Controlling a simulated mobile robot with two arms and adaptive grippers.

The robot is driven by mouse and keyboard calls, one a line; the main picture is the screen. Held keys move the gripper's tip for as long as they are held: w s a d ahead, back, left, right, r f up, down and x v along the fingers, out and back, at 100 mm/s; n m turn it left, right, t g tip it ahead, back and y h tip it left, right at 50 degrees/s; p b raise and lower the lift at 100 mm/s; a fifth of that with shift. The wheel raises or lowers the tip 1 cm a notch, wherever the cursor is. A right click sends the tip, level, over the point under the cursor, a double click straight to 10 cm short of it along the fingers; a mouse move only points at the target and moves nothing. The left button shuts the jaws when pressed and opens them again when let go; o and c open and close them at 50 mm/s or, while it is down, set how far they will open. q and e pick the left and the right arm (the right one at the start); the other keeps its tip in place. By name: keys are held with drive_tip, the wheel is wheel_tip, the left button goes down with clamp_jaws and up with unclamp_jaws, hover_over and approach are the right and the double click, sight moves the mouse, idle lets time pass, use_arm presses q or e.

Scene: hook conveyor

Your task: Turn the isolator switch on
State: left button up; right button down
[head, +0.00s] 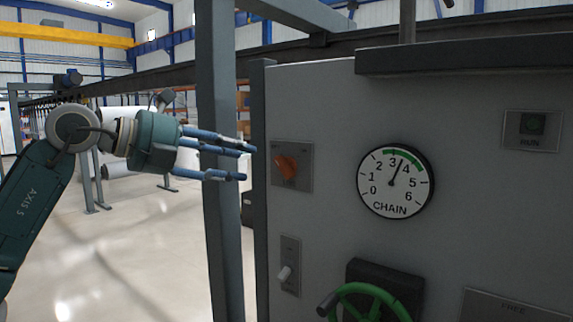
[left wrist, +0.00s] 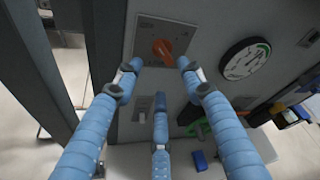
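The isolator switch (head: 287,168) is an orange rotary knob on a grey square plate at the left of the grey panel. In the left wrist view the orange knob (left wrist: 162,48) shows at upper middle, tilted, just beyond my fingertips. My left gripper (head: 248,162) points right at the switch with its blue fingers spread. It is open and empty, a short way off the knob, and I see no contact. In the left wrist view my gripper (left wrist: 158,85) has its fingers on either side of the knob's line, with the third below. My right gripper is out of view.
A round chain gauge (head: 396,181) reads between 3 and 4. Below the switch is a white-tipped toggle (head: 285,272). A green handwheel (head: 372,303) juts from the panel's lower part. A grey post (head: 221,150) stands left of the panel, behind my fingers.

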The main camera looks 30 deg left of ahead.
sight(278, 167)
use_arm(q)
drive_tip(key=p+x, duration=0.3)
drive_tip(key=x, duration=0.2)
drive_tip(key=shift+r, duration=0.2)
drive_tip(key=p+x, duration=0.1)
drive_tip(key=x, duration=0.2)
drive_tip(key=shift+w+f, duration=0.1)
drive_tip(key=shift+w+d+f+p, duration=0.2)
drive_tip(key=shift+w+p, duration=0.2)
drive_tip(key=shift+f, duration=0.1)
drive_tip(key=shift+c, duration=1)
clamp_jaws()
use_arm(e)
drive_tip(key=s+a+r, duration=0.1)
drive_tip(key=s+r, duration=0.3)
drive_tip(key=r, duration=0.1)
